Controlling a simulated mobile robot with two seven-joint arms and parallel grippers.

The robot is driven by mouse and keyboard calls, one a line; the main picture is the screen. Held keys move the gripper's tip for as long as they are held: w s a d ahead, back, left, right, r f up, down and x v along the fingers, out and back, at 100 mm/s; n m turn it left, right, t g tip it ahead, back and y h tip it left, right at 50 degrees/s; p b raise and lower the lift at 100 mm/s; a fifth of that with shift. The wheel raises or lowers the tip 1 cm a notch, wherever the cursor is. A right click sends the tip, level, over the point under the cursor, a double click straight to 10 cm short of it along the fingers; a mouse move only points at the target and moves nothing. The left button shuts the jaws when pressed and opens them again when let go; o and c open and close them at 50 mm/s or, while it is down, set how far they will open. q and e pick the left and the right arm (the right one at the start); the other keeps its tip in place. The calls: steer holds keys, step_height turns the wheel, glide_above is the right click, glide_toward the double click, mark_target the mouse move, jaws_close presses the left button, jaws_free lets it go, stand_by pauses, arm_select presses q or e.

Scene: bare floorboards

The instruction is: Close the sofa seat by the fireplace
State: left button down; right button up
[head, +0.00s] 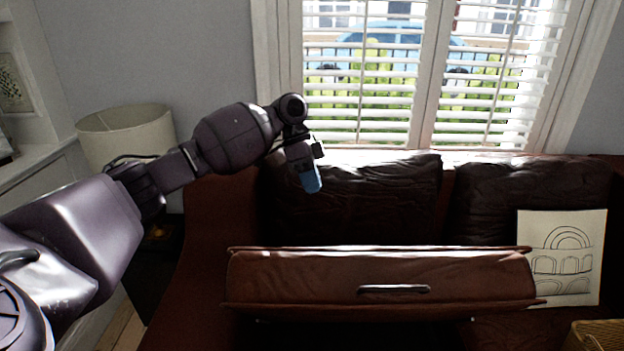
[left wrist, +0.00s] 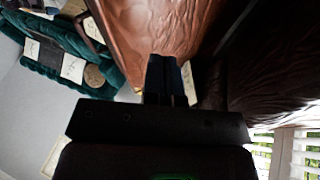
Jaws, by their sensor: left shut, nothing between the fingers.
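The brown leather sofa (head: 205,240) stands below the window. Its seat (head: 300,275) is raised, with its front edge and a slot-like handle (head: 393,289) facing me and a dark gap below. My left gripper (head: 311,180) has blue fingertips and is shut and empty. It points down in front of the dark back cushion (head: 385,195), above and behind the raised seat's edge. In the left wrist view the shut fingers (left wrist: 166,80) show before a brown leather panel (left wrist: 150,28), apparently the seat; contact cannot be told. My right gripper is not in view.
A drawing on a panel (head: 570,265) leans on the sofa's right side. A lampshade (head: 125,135) stands at the left behind my arm. A wicker item (head: 597,336) is at the lower right. The left wrist view shows a green sofa (left wrist: 62,33) farther off.

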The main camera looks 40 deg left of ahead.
arm_select(q)
steer(key=x, duration=0.2)
steer(key=s+x, duration=0.1)
steer(key=x, duration=0.5)
steer(key=shift+s+d+r, duration=0.1)
steer(key=shift+s+d, duration=0.05)
steer(key=shift+s+d+f, duration=0.25)
steer(key=shift+s+d, duration=0.05)
steer(key=shift+s, duration=0.25)
steer(key=shift+d+f, duration=0.1)
steer(key=shift+f, duration=0.05)
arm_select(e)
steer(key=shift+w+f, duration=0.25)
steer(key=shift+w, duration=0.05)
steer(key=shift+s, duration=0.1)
arm_select(q)
steer(key=shift+s, duration=0.1)
